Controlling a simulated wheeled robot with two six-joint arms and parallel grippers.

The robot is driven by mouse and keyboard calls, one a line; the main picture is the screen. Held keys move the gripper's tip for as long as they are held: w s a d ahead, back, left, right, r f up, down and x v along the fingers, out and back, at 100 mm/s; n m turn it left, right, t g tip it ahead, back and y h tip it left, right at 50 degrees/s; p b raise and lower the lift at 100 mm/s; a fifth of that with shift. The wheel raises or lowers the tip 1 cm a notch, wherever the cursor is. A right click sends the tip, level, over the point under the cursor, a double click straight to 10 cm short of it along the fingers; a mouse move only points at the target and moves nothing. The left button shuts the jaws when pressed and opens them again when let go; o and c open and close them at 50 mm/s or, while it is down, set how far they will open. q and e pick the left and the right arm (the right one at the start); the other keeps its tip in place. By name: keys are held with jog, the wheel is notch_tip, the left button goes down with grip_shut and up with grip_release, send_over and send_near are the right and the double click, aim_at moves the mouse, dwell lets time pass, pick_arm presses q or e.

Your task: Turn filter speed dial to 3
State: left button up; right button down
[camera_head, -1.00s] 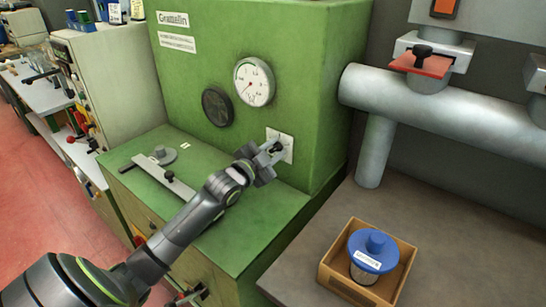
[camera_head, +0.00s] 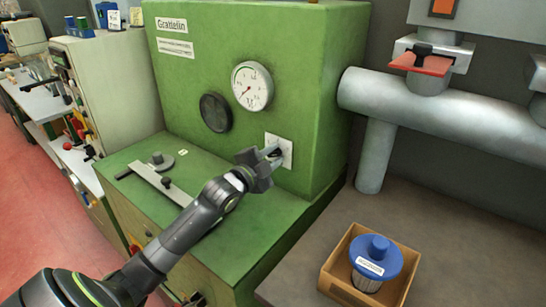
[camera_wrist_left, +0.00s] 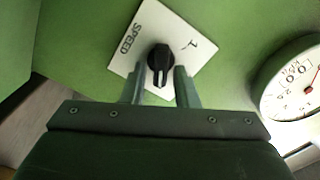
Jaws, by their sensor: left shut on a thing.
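The speed dial is a black knob (camera_wrist_left: 160,62) on a white plate (camera_wrist_left: 182,37) on the green machine. In the wrist view the plate reads SPEED and one numeral, which looks like a 1, shows. Other markings are hidden or too small to read. I cannot tell which number the knob points to. My left gripper (camera_head: 276,153) is at the plate in the head view, its fingers largely covering the knob. In the wrist view its two fingers (camera_wrist_left: 160,88) are on either side of the knob, shut on it. My right gripper is not in view.
A round white gauge (camera_head: 252,86) and a dark round disc (camera_head: 215,112) are above the dial. A metal bar (camera_head: 160,182) lies on the green ledge below. A grey pipe (camera_head: 440,110) is at right. A blue-lidded filter (camera_head: 375,256) sits in an open box (camera_head: 340,285).

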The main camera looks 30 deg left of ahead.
pick_arm(q)
jog(key=o, duration=0.7)
jog(key=shift+s, duration=0.1)
jog(key=s, duration=0.5)
jog(key=s+a+p, duration=0.1)
jog(key=s, duration=0.5)
jog(key=s+p, duration=0.1)
jog(key=s, duration=0.5)
jog(key=shift+s+a, duration=0.1)
jog(key=shift+a, duration=0.1)
jog(key=shift+f, duration=0.1)
